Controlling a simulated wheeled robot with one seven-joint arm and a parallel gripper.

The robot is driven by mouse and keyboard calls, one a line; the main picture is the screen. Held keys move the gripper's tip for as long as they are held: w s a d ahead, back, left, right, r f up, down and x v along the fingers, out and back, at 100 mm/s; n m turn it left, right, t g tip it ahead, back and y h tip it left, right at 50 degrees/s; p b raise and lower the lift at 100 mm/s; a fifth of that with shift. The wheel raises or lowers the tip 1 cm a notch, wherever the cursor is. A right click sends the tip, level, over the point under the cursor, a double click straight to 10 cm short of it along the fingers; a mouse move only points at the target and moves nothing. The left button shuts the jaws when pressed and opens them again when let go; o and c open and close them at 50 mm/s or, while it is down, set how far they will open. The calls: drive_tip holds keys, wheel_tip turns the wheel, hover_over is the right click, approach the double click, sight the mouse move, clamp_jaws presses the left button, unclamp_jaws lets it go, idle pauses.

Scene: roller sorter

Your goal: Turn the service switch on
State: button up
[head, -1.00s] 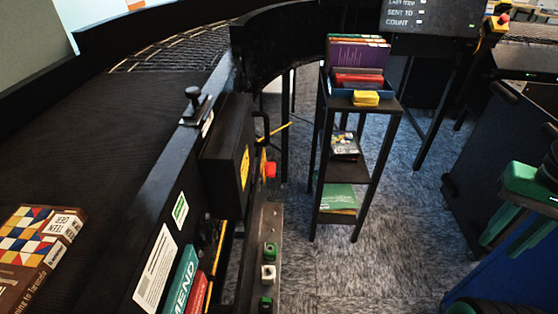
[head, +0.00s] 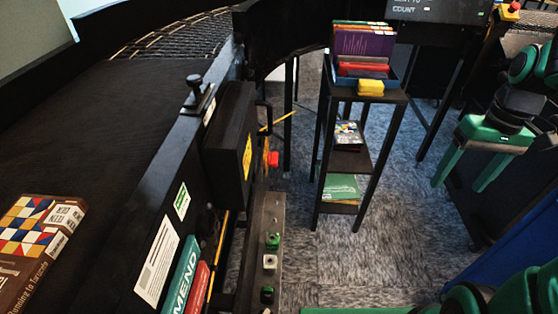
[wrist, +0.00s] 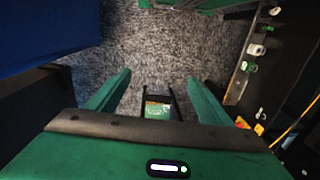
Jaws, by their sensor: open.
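No part is clearly labelled as the service switch. A black knob on a short post (head: 195,92) stands upright on the conveyor's side rail in the head view. A narrow grey control strip (head: 268,250) below carries a green button (head: 272,241), a white one (head: 269,262) and a dark green one (head: 267,294). Similar buttons show at the upper right of the wrist view (wrist: 256,50). A red button (head: 273,159) sits by the black box (head: 230,140). My gripper (head: 461,184), with green fingers, is open and empty, held right of the strip and clear of it.
A black shelf stand (head: 365,95) with books and a yellow block (head: 370,88) stands in the middle. A patterned book (head: 38,235) lies on the conveyor (head: 90,130). Grey carpet (head: 390,240) is open between stand and conveyor. A blue surface (head: 515,240) is at right.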

drive_tip(key=w+a+f+n+y, duration=0.1)
drive_tip(key=w+a+f+n, duration=0.2)
drive_tip(key=w, duration=0.3)
drive_tip(key=w+a+f+n+y, duration=0.1)
drive_tip(key=w+a+f+n, duration=0.15)
drive_tip(key=w, duration=0.35)
drive_tip(key=n+y, duration=1.3)
drive_tip(key=y, duration=0.2)
approach(273, 159)
drive_tip(key=a+f, duration=0.1)
drive_tip(key=a, duration=0.6)
drive_tip(key=shift+w+a+t, duration=0.2)
drive_tip(key=shift+w+t, duration=0.2)
drive_tip(key=shift+w, duration=0.05)
drive_tip(key=shift+c, duration=0.5)
drive_tip(key=c, duration=0.9)
